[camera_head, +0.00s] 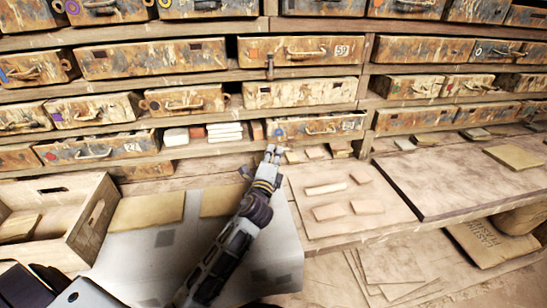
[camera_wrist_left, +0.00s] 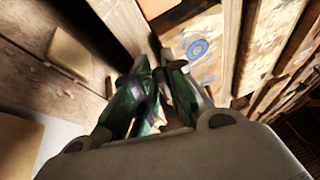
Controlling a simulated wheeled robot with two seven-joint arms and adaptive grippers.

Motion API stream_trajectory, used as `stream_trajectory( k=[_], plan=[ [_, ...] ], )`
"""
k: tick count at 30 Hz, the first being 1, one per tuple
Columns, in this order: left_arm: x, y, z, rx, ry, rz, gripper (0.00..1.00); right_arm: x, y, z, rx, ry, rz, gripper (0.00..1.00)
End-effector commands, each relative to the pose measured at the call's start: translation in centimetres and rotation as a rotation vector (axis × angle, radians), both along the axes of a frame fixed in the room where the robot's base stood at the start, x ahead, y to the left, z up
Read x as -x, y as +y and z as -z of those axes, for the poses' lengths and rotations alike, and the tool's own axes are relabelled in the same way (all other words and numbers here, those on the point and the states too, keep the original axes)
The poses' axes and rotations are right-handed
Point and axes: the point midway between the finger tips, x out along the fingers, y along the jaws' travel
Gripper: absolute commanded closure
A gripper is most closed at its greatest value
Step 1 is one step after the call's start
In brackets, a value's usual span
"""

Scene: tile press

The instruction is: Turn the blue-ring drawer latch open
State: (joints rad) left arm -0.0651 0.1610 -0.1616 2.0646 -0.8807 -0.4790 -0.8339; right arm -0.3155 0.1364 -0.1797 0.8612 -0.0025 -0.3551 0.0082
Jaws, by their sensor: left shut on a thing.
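The blue-ring drawer (camera_head: 318,126) is in the lower row of the cabinet, right of centre in the head view. It looks closed. Its blue ring (camera_wrist_left: 198,49) shows clearly on the worn front in the left wrist view. My left gripper (camera_head: 273,150) reaches the drawer's lower left corner. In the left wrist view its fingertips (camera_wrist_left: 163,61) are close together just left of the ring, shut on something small. This appears to be the drawer latch, but the fingers hide it, so its angle cannot be told. My right gripper is not in view.
An open bay with stacked tiles (camera_head: 224,130) lies left of the drawer. Below, a board (camera_head: 352,228) bears several pale tiles, and a wooden crate (camera_head: 92,215) stands at left. Another drawer above has a hanging latch (camera_head: 270,66).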

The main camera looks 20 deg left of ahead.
Motion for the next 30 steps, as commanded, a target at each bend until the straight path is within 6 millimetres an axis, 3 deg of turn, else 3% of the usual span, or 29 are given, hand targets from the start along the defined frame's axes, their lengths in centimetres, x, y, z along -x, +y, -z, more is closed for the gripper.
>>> stream_trajectory(
  k=[16, 17, 20, 30],
  plan=[
    [0.0, -0.25, -0.08, 0.01, -0.008, 0.006, 1.0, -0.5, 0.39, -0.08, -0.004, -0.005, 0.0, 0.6],
    [0.0, -0.25, -0.08, 0.01, -0.008, 0.006, 0.84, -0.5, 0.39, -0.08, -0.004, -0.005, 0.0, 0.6],
    [-0.01, -0.22, -0.08, 0.009, -0.008, 0.005, 0.71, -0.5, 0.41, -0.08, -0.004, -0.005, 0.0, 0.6],
    [0.02, -0.07, 0.0, 0.009, -0.007, 0.001, 0.7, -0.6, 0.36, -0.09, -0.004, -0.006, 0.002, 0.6]
  ],
)
